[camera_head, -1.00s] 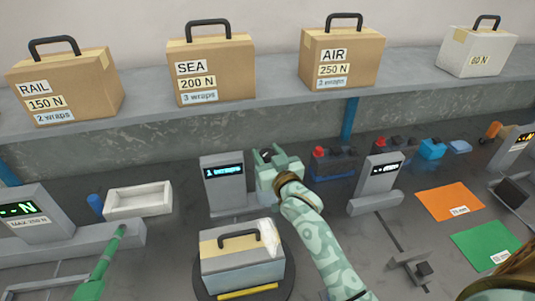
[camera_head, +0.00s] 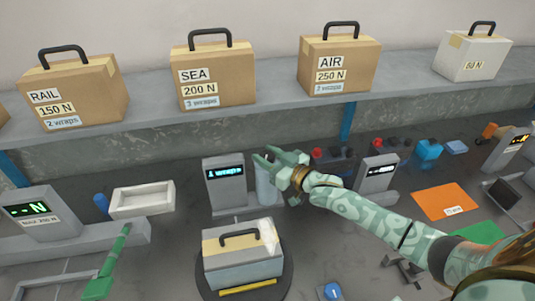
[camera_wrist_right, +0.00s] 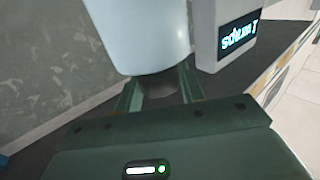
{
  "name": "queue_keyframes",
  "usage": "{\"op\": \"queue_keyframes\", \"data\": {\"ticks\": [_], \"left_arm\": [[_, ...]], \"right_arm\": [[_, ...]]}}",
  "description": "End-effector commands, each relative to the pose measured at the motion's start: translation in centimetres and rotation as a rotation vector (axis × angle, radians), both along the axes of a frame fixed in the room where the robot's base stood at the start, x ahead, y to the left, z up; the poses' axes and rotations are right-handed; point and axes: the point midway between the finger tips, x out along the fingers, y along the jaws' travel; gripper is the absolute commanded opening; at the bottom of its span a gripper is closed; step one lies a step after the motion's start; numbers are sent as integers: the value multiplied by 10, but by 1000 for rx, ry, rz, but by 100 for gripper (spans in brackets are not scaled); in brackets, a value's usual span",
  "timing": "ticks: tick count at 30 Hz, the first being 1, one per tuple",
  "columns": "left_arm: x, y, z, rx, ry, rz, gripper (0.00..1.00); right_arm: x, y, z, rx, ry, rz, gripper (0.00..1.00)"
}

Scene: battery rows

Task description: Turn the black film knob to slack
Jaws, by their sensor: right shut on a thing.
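The film roll (camera_head: 264,186) is a pale upright cylinder beside the grey post with a "1 wraps" display (camera_head: 225,172). The black film knob shows as a dark round piece (camera_wrist_right: 157,86) at the roll's end in the right wrist view. My right gripper (camera_head: 268,160) is at the top of the roll, its fingers pointing left. In the wrist view its two fingers (camera_wrist_right: 158,92) lie on either side of the knob and are shut on it. The knob is mostly hidden in the head view.
A case with a black handle (camera_head: 243,262) stands on a round turntable (camera_head: 286,283) in front. A white tray (camera_head: 143,202) is at left. A grey post (camera_head: 376,178) and an orange sheet (camera_head: 444,202) are at right. Cartons line the back shelf (camera_head: 270,110).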

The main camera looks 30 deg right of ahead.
Motion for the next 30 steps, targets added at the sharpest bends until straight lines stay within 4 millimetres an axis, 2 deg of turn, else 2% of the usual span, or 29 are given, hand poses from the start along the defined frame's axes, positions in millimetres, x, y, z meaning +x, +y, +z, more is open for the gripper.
{"op": "queue_keyframes", "data": {"ticks": [9, 15, 30], "left_arm": [[-7, 0, -29, 0, 16, 0, 36], [-10, 0, -41, -1, 23, 0, 36], [-11, 0, -46, -1, 27, 0, 36]], "right_arm": [[2, -3, -4, -4, -3, 236, 16], [2, -2, -2, 0, -2, 331, 16], [2, -1, 2, 2, -5, 393, 16]]}}
